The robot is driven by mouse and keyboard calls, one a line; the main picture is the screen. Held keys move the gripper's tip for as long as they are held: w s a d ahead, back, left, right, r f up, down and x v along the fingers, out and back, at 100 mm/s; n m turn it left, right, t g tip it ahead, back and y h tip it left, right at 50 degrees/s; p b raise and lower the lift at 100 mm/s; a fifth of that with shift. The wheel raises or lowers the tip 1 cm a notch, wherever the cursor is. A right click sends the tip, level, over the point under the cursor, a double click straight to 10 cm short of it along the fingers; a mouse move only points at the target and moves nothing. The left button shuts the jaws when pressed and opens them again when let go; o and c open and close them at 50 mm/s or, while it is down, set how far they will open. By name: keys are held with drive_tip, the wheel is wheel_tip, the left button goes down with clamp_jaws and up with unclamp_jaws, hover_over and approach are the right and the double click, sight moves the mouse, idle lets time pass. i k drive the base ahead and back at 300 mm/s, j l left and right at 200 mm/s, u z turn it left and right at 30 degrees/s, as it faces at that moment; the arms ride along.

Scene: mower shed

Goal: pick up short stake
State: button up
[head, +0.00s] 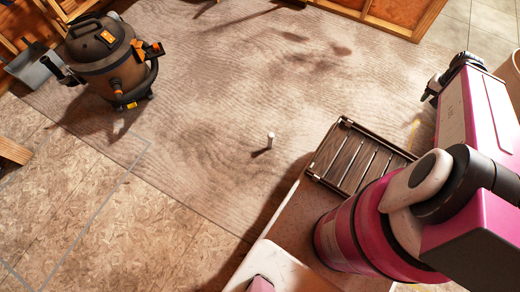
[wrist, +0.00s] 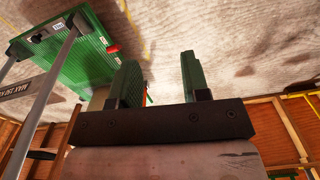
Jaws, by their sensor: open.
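A small pale upright peg (head: 270,140), which looks like the short stake, stands on the plywood floor near the middle of the head view and casts a short shadow. My gripper (head: 432,92) is far to its right and above it in the head view, beyond the slatted wooden piece. In the wrist view my gripper (wrist: 160,72) has its two green-padded jaws wide apart. No stake is held between them. I cannot make out the peg in the wrist view.
A shop vacuum (head: 105,58) stands at upper left. A dark slatted wooden piece (head: 350,158) lies between the peg and my arm. A green platform (wrist: 72,55) with grey rails is close to my gripper's left in the wrist view. The floor around the peg is clear.

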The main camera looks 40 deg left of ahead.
sight(271, 135)
drive_tip(key=u, duration=0.45)
drive_tip(key=l+u, duration=0.1)
drive_tip(key=u, duration=0.35)
drive_tip(key=k+u, duration=0.1)
drive_tip(key=u, duration=0.75)
drive_tip(key=k+u, duration=0.1)
drive_tip(key=u, duration=0.35)
drive_tip(key=k+j+z, duration=0.15)
drive_tip(key=k+j, duration=0.05)
drive_tip(key=j, duration=0.05)
